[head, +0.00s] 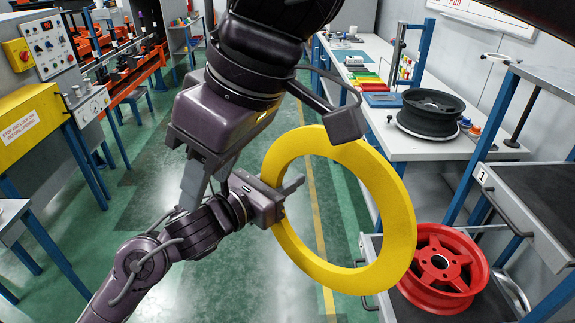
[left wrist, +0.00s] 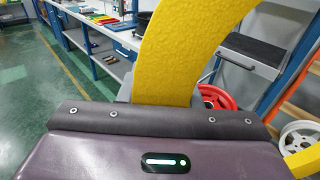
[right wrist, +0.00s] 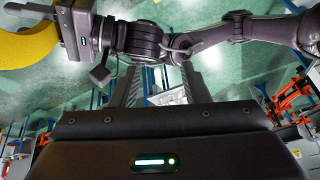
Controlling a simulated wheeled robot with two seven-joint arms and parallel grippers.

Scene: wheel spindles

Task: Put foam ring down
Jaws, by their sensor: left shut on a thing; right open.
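The yellow foam ring (head: 397,220) is held upright in the air, tilted, in the middle of the head view. My left gripper (head: 285,190) is shut on the ring's left side. The left wrist view shows the ring (left wrist: 180,55) rising from the jaws, and the right wrist view shows part of the ring (right wrist: 28,45) beside my left gripper (right wrist: 75,12). My right gripper (head: 195,185) is open and empty, left of the ring and close to my left arm. Its fingers partly show in the right wrist view (right wrist: 160,85).
A red wheel rim (head: 440,265) lies on a low shelf at the right, behind the ring. A dark wheel (head: 430,108) lies on the white bench (head: 440,148). A dark-topped shelf (head: 530,195) stands at far right. The green floor (head: 230,275) below is clear.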

